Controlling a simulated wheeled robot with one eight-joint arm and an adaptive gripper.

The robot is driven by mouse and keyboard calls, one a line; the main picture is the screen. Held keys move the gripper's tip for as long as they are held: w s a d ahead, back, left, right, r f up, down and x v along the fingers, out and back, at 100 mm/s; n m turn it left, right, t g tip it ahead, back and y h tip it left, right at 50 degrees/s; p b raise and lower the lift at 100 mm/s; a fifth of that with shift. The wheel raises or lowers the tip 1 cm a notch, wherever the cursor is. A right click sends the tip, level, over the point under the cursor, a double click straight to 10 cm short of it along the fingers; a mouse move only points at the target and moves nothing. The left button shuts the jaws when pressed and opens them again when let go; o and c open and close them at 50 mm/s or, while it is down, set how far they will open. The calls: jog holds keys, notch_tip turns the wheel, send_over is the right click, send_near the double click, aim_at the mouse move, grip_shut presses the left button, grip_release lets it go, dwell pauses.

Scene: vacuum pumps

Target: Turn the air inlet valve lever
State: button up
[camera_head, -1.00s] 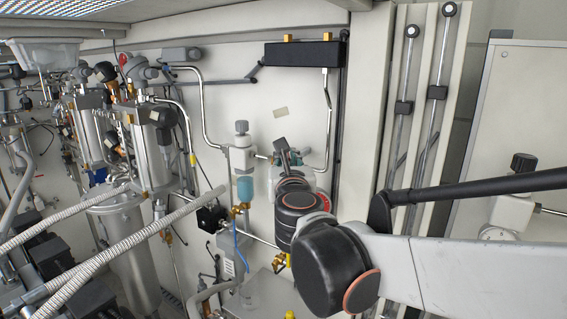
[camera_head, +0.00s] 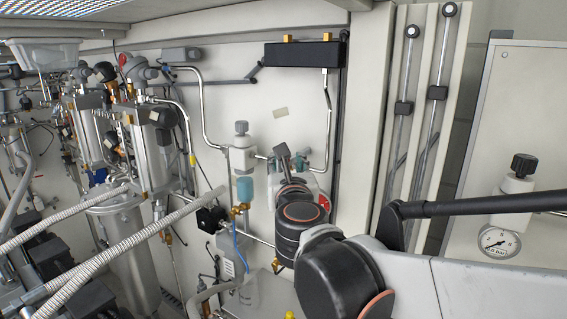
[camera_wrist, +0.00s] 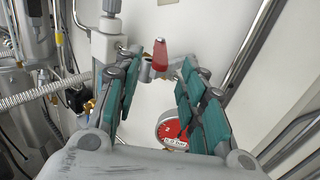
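The valve lever, a red tapered handle (camera_wrist: 160,54), stands upright on a metal valve body (camera_wrist: 150,74) in the pipe at the wall in the wrist view. My gripper (camera_wrist: 160,70) is open and empty. Its two teal-padded fingers stand on either side of the lever's line, with clear gaps to both sides. Whether the lever is fully between the fingertips in depth I cannot tell. In the head view my gripper (camera_head: 291,158) is small, near the pipe right of the white filter unit, and my arm hides the lever there.
A white filter-regulator (camera_head: 241,150) with a blue-green bowl is left of my gripper. A red-faced gauge (camera_wrist: 170,130) sits below, between the finger bases. A steel pipe (camera_head: 329,125) runs down at the right. Corrugated hoses (camera_head: 140,240) cross at the left.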

jog(key=s, duration=0.9)
jog(key=shift+d, duration=0.2)
jog(key=shift+c, duration=0.4)
jog(key=c, duration=0.4)
jog(key=shift+w+n, duration=0.3)
grip_shut()
jog(key=w+d+n+y, duration=0.1)
jog(key=w+n+y, duration=0.4)
jog(key=w+n, duration=0.3)
jog(key=d+n+g+y+b, duration=0.2)
jog(key=d+n+g+y, duration=0.45)
jog(key=d+n, duration=0.8)
jog(key=w+a+n+p, duration=0.1)
jog(key=w+a+n, duration=0.1)
jog(key=a, duration=0.3)
jog(key=w+a+n+p, duration=0.1)
jog(key=w+a+n, duration=0.1)
jog(key=w+a, duration=0.2)
jog(key=shift+w+a+y, duration=0.4)
jog(key=shift+a+y, duration=0.05)
jog(key=shift+a, duration=0.65)
